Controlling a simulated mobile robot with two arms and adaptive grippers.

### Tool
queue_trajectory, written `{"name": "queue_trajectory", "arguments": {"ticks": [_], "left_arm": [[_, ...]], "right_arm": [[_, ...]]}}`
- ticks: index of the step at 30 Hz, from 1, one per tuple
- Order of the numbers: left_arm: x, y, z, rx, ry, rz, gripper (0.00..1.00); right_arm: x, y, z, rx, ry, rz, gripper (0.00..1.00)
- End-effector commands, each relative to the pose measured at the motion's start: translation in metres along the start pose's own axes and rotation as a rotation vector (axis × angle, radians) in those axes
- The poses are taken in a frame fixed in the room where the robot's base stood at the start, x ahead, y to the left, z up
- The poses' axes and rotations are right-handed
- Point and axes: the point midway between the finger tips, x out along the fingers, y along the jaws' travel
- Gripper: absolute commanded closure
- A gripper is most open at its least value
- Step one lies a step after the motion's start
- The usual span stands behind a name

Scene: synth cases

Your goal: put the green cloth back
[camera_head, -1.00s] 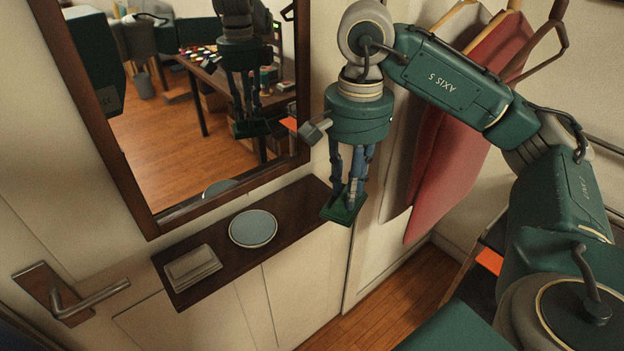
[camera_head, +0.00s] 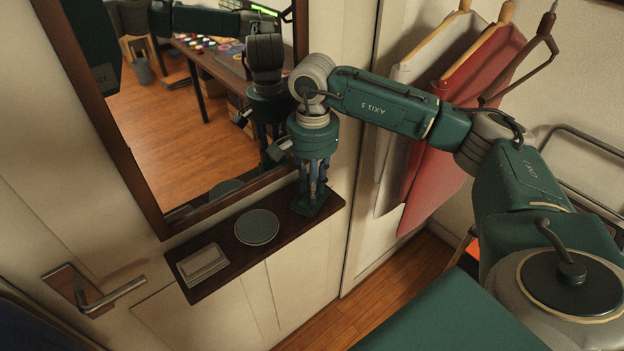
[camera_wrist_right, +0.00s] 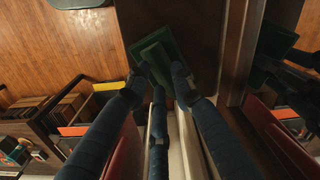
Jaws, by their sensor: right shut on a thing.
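The green cloth (camera_head: 312,208) is a small flat folded piece at the right end of the dark shelf (camera_head: 284,232) under the mirror. My right gripper (camera_head: 310,193) points down and is shut on it. In the right wrist view the blue fingers meet at the green cloth (camera_wrist_right: 156,52), with the dark shelf (camera_wrist_right: 196,22) behind it. I cannot tell whether the cloth touches the shelf. My left gripper is not in view.
A mirror (camera_head: 190,130) stands close behind, reflecting my arm. Red and pale garments (camera_head: 436,150) hang at right. A door handle (camera_head: 105,292) is at left.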

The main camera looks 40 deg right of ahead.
Motion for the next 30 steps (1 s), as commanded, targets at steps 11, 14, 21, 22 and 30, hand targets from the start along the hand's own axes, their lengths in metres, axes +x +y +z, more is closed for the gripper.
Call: {"name": "queue_trajectory", "arguments": {"ticks": [11,14,21,22,30], "left_arm": [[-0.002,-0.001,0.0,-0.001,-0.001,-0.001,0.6],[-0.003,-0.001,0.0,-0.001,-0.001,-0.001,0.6],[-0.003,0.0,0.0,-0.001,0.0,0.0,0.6],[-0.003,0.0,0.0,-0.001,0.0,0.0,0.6],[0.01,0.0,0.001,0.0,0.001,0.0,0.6]], "right_arm": [[0.004,-0.002,0.0,0.0,0.0,-0.002,0.97],[0.003,-0.002,0.0,0.0,0.0,-0.002,0.6],[0.003,-0.002,0.0,0.0,0.0,-0.002,0.57],[0.003,-0.002,0.0,0.0,0.0,-0.002,0.57],[-0.02,-0.004,-0.001,0.0,0.001,-0.009,0.57]]}}
